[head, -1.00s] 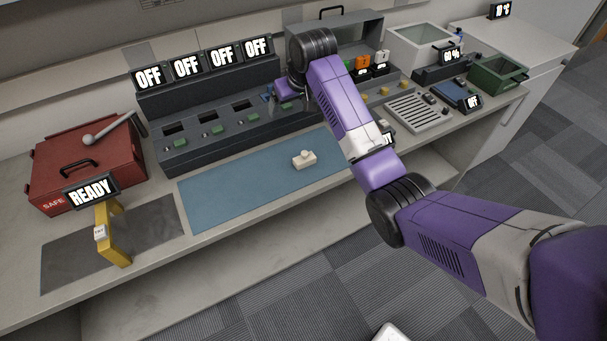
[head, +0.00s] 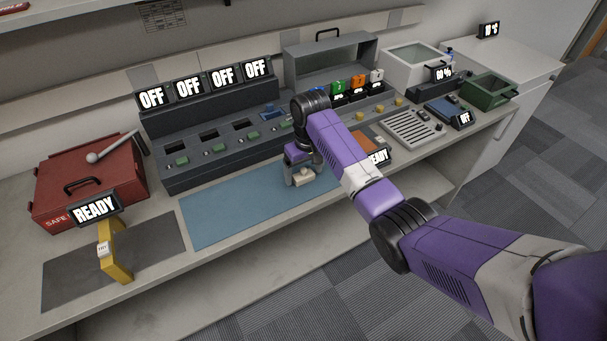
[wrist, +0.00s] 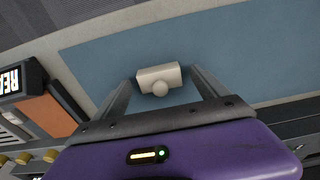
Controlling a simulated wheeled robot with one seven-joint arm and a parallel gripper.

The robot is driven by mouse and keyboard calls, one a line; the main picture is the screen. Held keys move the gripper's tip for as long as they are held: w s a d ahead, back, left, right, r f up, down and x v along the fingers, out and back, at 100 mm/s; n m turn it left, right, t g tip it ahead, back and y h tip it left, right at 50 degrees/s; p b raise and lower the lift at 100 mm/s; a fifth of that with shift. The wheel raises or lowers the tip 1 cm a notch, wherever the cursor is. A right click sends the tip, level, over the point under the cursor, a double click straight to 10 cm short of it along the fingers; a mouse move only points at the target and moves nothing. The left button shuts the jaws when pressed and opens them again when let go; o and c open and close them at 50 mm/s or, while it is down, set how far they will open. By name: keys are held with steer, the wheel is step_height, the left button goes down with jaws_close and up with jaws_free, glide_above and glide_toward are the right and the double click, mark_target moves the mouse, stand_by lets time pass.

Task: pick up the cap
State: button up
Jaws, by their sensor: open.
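The cap (head: 302,178) is a small cream block with a round knob, lying on the blue mat (head: 235,213) near the mat's right end. In the wrist view the cap (wrist: 159,77) sits between and just beyond the two finger tips, with its knob toward my gripper. My gripper (head: 303,181) is open above the mat, its fingers on either side of the cap in the picture. In the wrist view my gripper (wrist: 160,84) has both fingers apart. I cannot tell whether either finger touches the cap.
A dark charger rack with OFF screens (head: 188,88) stands behind the mat. A red box (head: 90,180) and a yellow stand (head: 118,255) are at the left. An orange pad with a READY screen (head: 378,157) is close at the right. The mat's left part is clear.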

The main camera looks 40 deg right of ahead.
steer(key=shift+f, duration=0.35)
steer(key=c, duration=1.4)
steer(key=shift+r, duration=0.1)
